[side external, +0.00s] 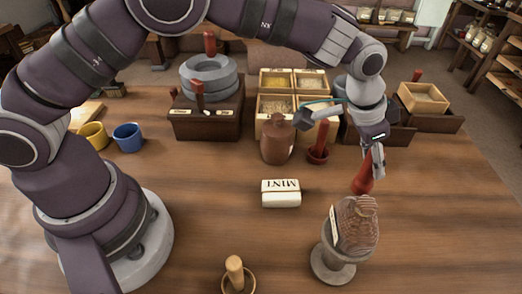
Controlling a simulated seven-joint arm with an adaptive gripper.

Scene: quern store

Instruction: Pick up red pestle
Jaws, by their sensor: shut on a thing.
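My gripper (375,162) is at the right of the table, pointing down. It is shut on a red pestle (363,181), which hangs slightly tilted below the fingers. The pestle is behind a stone pedestal with a brown lump on it. I cannot tell how far its lower end is from the table. Another red handle (321,137) stands in a small red mortar (318,156) to the left of my gripper.
A brown jar (277,140), a white MINT packet (281,193), a wooden pestle in a bowl (235,272) and the stone pedestal (333,265) stand nearby. A quern (208,80), compartment box (290,80) and blue mug (128,137) are farther back. The right front table is clear.

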